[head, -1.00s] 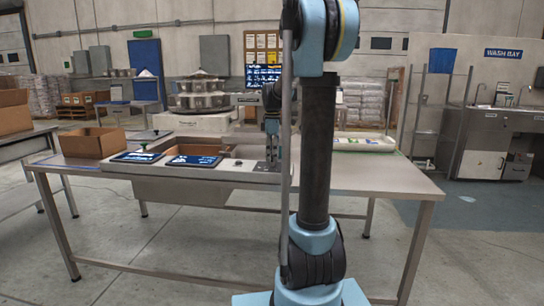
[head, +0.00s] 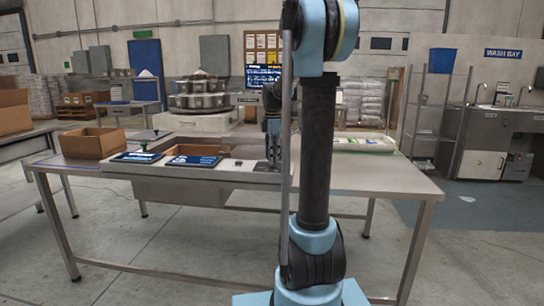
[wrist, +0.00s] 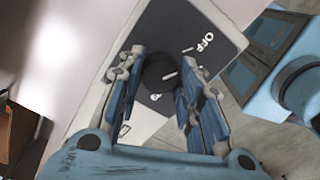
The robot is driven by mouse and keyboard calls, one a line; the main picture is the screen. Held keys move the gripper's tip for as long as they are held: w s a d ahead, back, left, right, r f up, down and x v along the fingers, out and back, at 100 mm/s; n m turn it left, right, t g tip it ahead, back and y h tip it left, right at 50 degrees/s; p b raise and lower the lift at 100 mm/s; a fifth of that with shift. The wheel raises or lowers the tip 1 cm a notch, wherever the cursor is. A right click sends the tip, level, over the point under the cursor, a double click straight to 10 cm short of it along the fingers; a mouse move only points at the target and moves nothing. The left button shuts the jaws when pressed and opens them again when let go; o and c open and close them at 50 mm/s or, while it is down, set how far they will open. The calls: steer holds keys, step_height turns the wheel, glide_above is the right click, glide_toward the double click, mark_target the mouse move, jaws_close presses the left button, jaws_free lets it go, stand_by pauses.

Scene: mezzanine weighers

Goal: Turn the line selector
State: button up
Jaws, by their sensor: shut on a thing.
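The line selector is a dark round knob (wrist: 157,72) on a black plate (wrist: 182,24), in the wrist view. White letters "OFF" show on the plate to the upper right of the knob. A white mark shows at the knob's right side, and another small white marking below it is partly hidden. My gripper (wrist: 161,60) has its blue fingers on either side of the knob and is shut on it. In the head view my gripper (head: 273,160) points down at the right part of the bench panel; the knob cannot be made out there.
The panel sits on a steel bench (head: 360,180). A cardboard box (head: 93,143), two dark sign plates and an open brown bin lie left of my gripper. A stacked weigher (head: 200,97) stands behind. A white tray (head: 362,145) lies right; the bench's front right is clear.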

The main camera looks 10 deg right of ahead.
steer(key=shift+w, duration=0.15)
steer(key=o, duration=1.1)
step_height(320, 180, up, 12)
steer(key=shift+f, duration=0.1)
steer(key=s+f+m+t, duration=0.1)
steer(key=s+f+m, duration=0.4)
steer(key=s, duration=0.5)
steer(key=s+f+m, duration=0.5)
steer(key=s, duration=0.6)
steer(key=s+f+m, duration=0.3)
steer(key=s+f, duration=0.1)
steer(key=f, duration=0.1)
steer(key=s+f+m, duration=0.3)
steer(key=s+f, duration=0.2)
steer(key=f, duration=0.1)
steer(key=s+f+m+t, duration=0.1)
steer(key=s+f+m, duration=0.1)
steer(key=s+f, duration=0.3)
steer(key=shift+f+m, duration=0.15)
steer(key=shift+m, duration=0.25)
